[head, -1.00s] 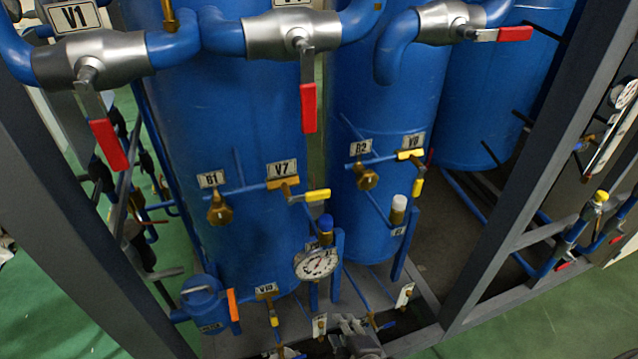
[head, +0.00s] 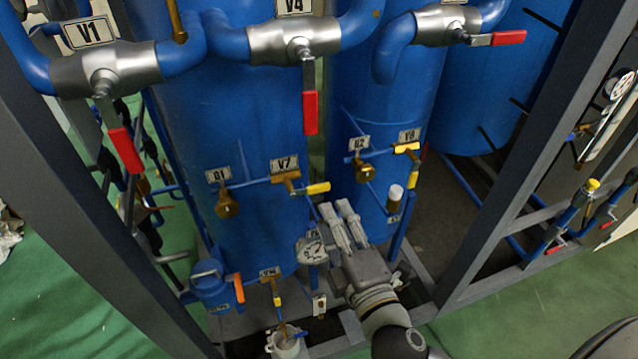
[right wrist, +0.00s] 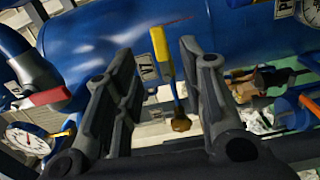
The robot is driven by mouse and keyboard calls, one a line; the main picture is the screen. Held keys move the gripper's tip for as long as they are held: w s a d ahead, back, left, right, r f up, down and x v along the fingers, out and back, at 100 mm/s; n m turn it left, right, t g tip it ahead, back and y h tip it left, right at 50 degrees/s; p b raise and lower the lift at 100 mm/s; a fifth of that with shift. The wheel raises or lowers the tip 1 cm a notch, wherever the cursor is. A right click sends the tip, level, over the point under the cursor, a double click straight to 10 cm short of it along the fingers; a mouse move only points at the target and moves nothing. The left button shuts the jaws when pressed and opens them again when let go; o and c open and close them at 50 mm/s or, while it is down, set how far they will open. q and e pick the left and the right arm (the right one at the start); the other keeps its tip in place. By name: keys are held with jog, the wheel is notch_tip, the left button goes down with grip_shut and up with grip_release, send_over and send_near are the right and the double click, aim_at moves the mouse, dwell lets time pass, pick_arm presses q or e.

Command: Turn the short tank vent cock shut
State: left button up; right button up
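The V7 cock, with a brass body (head: 285,178) and a yellow lever (head: 317,188), sits on the left blue tank (head: 250,110). Its lever points right. The V8 cock (head: 406,148) sits on the middle blue tank (head: 385,90), its lever hanging down. I cannot tell which tank counts as the short one. My right gripper (head: 337,207) is open just below and right of the V7 lever. In the right wrist view a yellow lever (right wrist: 161,52) shows between the spread fingers (right wrist: 155,65), with no visible contact. My left gripper is out of view.
A round gauge (head: 311,248) is close left of the right gripper, partly covered. A white-capped fitting (head: 395,195) stands to its right. Red-handled valves V1 (head: 124,150) and V4 (head: 310,112) hang above. A grey frame post (head: 540,140) stands on the right.

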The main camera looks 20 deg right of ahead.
aim_at(320, 191)
jog(key=w+p, duration=0.2)
jog(key=w, duration=0.5)
jog(key=shift+w+a+r+p, duration=0.1)
jog(key=shift+w+p, duration=0.2)
jog(key=shift+w, duration=0.75)
grip_shut()
